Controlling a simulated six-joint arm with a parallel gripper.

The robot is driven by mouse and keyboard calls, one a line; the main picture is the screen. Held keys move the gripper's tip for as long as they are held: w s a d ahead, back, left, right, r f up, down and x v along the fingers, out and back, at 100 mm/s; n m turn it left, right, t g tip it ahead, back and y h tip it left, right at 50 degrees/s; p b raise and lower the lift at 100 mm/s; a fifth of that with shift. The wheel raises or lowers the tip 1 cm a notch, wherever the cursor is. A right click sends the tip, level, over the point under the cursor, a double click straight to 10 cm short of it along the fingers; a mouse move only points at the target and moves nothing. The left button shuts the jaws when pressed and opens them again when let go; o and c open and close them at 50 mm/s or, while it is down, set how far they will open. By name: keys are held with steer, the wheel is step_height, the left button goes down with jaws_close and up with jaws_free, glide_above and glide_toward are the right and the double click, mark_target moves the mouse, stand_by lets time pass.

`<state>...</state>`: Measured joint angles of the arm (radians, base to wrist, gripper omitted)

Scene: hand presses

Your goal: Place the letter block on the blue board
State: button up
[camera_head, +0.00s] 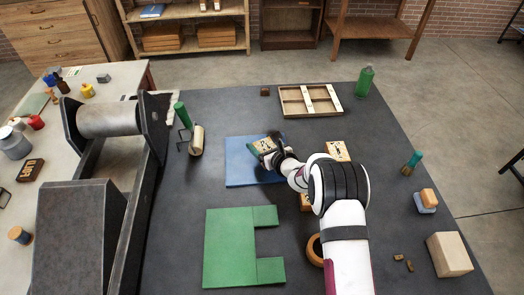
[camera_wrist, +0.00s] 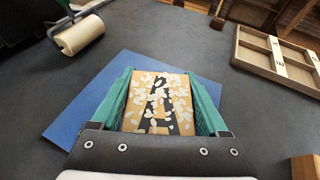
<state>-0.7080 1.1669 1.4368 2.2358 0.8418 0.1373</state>
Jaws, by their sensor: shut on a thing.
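The blue board (camera_head: 240,168) lies flat on the dark table, left of my arm. My gripper (camera_head: 267,145) is over its upper right part. In the wrist view, my gripper (camera_wrist: 165,92) is shut on the letter block (camera_wrist: 160,84), a tan block with a black A and pale leaf-like shapes on its face. The teal fingers grip its two sides. The blue board also shows in the wrist view (camera_wrist: 88,112), below and around the block. I cannot tell whether the block touches the board. The letter block is partly hidden by the gripper in the head view (camera_head: 263,143).
Another tan block (camera_head: 337,151) lies right of my wrist. A green U-shaped board (camera_head: 230,250) is nearer. A wooden divided tray (camera_head: 310,100) and a green bottle (camera_head: 364,81) stand at the back. A roller (camera_head: 196,141) lies left of the blue board, beside a large press (camera_head: 108,118).

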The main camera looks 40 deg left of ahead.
mark_target(262, 151)
step_height(262, 151, down, 3)
steer(key=shift+f, duration=0.15)
steer(key=shift+f, duration=0.15)
steer(key=o, duration=1.4)
steer(key=shift+c, duration=0.2)
